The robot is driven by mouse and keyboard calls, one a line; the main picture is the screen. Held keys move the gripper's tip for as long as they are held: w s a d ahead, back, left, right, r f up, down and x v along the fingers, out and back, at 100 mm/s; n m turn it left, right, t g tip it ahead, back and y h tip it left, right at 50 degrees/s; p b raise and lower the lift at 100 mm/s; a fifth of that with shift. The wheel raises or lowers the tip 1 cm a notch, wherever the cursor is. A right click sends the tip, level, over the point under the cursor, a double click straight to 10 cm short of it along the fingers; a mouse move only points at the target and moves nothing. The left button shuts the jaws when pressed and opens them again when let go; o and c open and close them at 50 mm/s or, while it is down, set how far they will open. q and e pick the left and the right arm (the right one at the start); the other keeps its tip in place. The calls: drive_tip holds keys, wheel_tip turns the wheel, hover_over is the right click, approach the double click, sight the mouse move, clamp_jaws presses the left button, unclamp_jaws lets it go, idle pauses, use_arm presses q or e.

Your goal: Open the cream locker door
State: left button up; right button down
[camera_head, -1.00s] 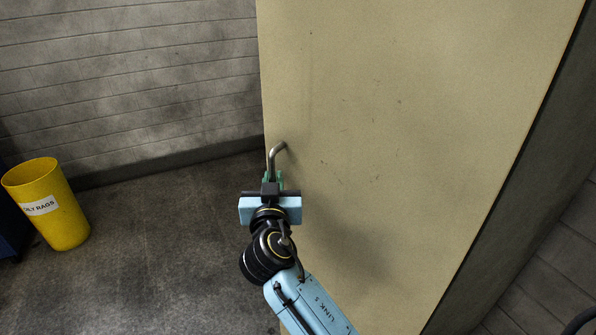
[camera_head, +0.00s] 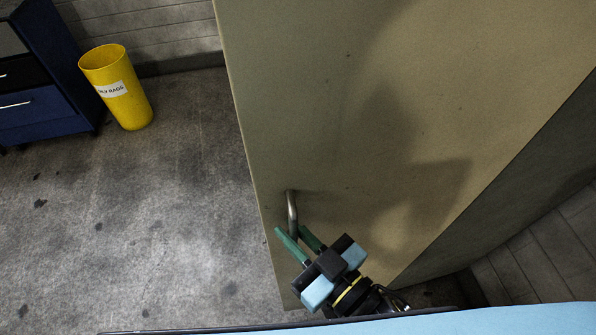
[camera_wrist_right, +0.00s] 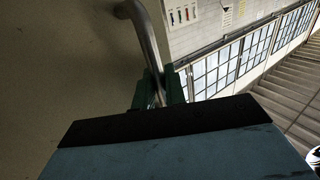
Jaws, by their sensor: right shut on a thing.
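The cream locker door (camera_head: 330,120) is a tall, flat, scuffed panel across the middle and right of the head view. A bent metal bar handle (camera_head: 292,207) stands out near its left edge, low in the picture. My right gripper (camera_head: 292,233) has its green fingers shut on the lower part of the handle. In the right wrist view the handle (camera_wrist_right: 143,30) runs down between the green fingers (camera_wrist_right: 160,88), with the cream door (camera_wrist_right: 60,60) at left. The head view does not clearly show how far the door stands open. My left gripper is not in view.
A yellow rag bin (camera_head: 125,100) and a dark blue drawer cabinet (camera_head: 40,110) stand at the upper left. The concrete floor (camera_head: 150,210) left of the door is clear. A grey wall (camera_head: 545,250) is at right. The wrist view shows stairs (camera_wrist_right: 285,95) and windows (camera_wrist_right: 220,70).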

drive_tip(key=s+d+n+g+y+p, duration=0.2)
drive_tip(key=s+d+n+g+y, duration=0.1)
drive_tip(key=s, duration=0.7)
drive_tip(key=shift+s+g+y, duration=0.2)
drive_tip(key=shift+g+y, duration=0.1)
drive_tip(key=shift+r, duration=0.1)
drive_tip(key=c, duration=1.8)
unclamp_jaws()
drive_tip(key=shift+d, duration=0.1)
drive_tip(key=shift+b+v, duration=0.35)
drive_tip(key=shift+v, duration=6.3)
